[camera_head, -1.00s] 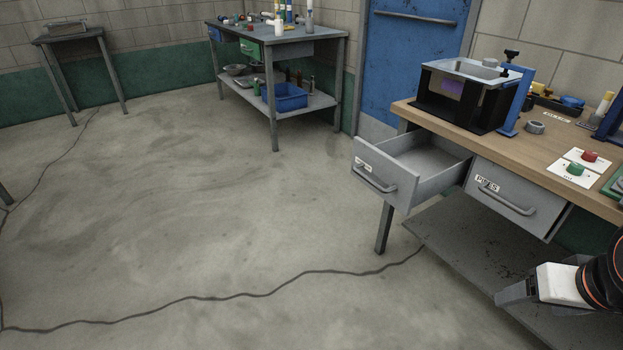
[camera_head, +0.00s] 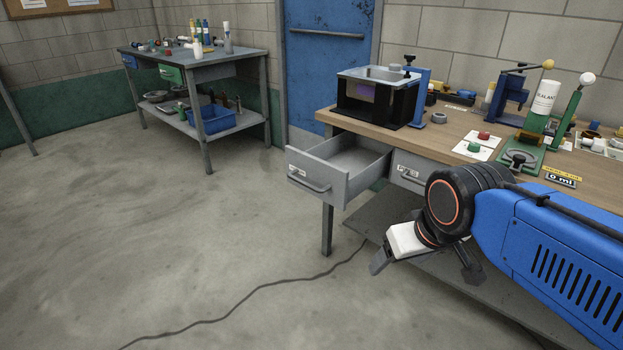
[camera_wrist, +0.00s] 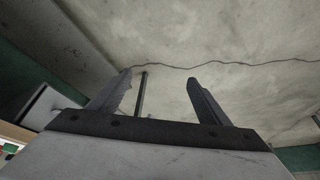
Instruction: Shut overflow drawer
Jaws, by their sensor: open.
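A grey drawer (camera_head: 318,181) at the left end of the wooden-topped bench is pulled well out, and the part of its inside that shows looks empty. It has a bar handle (camera_head: 309,182) and a small label too blurred to read. A second grey drawer (camera_head: 405,181) to its right is shut, partly hidden by my arm. My gripper (camera_head: 425,268) is open and empty, below and to the right of the open drawer's front, apart from it. In the wrist view my gripper (camera_wrist: 160,84) points over bare floor, with nothing between its fingers.
The bench top (camera_head: 455,128) carries a black box-shaped fixture (camera_head: 378,100), red and green buttons and a green lever press (camera_head: 535,140). A lower shelf (camera_head: 375,220) runs beneath. A second bench (camera_head: 200,70) stands behind. The floor left of the drawer is clear.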

